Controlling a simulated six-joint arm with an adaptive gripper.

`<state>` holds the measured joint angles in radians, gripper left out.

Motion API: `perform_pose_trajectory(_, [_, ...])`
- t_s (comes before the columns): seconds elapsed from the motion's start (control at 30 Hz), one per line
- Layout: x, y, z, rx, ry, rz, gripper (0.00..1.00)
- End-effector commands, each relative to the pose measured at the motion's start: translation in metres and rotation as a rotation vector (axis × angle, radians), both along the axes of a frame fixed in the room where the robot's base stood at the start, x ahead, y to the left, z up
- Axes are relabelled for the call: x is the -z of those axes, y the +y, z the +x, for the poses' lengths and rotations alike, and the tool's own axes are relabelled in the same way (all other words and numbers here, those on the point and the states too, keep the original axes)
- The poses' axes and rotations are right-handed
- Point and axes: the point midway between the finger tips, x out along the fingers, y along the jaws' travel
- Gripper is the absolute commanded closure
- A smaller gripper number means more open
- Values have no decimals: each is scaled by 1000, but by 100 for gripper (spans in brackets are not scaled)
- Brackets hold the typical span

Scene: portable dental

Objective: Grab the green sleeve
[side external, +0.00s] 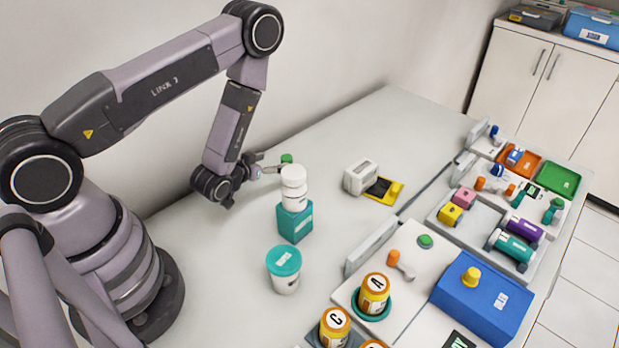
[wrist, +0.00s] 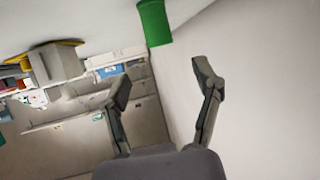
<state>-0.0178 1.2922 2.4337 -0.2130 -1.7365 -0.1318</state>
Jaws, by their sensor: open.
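The green sleeve (side external: 287,158) is a small green piece near the back of the table in the side view, close behind the white stacked containers. In the wrist view the green sleeve (wrist: 154,22) is a plain green cylinder at the top, ahead of the fingertips and cut off by the frame edge. My gripper (side external: 267,165) is low over the table, just left of the sleeve. In the wrist view my gripper (wrist: 160,77) has its two fingers spread wide with nothing between them. The sleeve lies beyond the fingertips, apart from them.
A white container (side external: 293,182) stands on a teal box (side external: 294,223), very close to my gripper. A teal-lidded jar (side external: 284,268) stands in front. A white device (side external: 361,177) with a yellow-edged pad (side external: 384,190) is to the right. Trays fill the right side; the back wall is near.

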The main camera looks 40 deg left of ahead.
Motion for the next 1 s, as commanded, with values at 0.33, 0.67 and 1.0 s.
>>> perform_pose_trajectory(0.33, [15,8,23,-1,-15,7,36])
perform_pose_trajectory(0.67, [32,17,63,1,-12,8,36])
perform_pose_trajectory(1.0, [32,17,64,2,-11,7,49])
